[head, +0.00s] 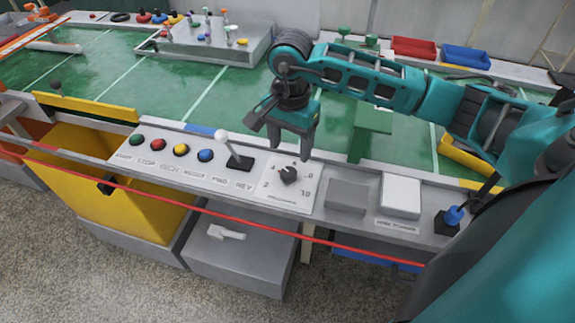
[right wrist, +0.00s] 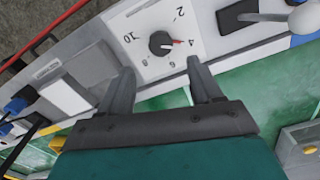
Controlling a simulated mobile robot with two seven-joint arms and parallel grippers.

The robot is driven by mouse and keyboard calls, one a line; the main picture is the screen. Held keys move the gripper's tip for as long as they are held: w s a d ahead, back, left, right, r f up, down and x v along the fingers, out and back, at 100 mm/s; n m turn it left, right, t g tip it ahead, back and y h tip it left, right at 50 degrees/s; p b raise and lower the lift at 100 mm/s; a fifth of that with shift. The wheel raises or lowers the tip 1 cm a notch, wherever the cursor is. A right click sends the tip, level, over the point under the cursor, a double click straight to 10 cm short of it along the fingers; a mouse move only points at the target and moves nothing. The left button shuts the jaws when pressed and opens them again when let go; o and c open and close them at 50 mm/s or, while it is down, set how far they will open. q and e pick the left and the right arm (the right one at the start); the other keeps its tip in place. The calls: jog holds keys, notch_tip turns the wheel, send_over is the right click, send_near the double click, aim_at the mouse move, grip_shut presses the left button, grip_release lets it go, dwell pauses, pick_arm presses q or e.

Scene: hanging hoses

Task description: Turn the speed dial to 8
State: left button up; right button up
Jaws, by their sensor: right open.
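The speed dial is a black round knob (head: 289,175) on a white plate (head: 272,195) numbered 2 to 10, set in the front panel. The 8 is at the knob's lower left there. My right gripper (head: 292,149) is open just above and behind the dial in the head view, fingers pointing down. In the right wrist view its fingertips (right wrist: 160,74) are apart and do not touch the knob. My left gripper is not in view.
Left of the dial are a white-knobbed lever (head: 232,148) and several coloured buttons (head: 181,149). Right of it are a grey block (head: 346,195), a white square pad (head: 400,198) and a blue joystick (head: 453,215). A red line (head: 200,208) runs along the panel front.

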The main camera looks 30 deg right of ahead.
aim_at(290, 172)
notch_tip(290, 172, down, 8)
jog(key=shift+r, duration=0.15)
jog(key=shift+c, duration=0.2)
jog(key=c, duration=1)
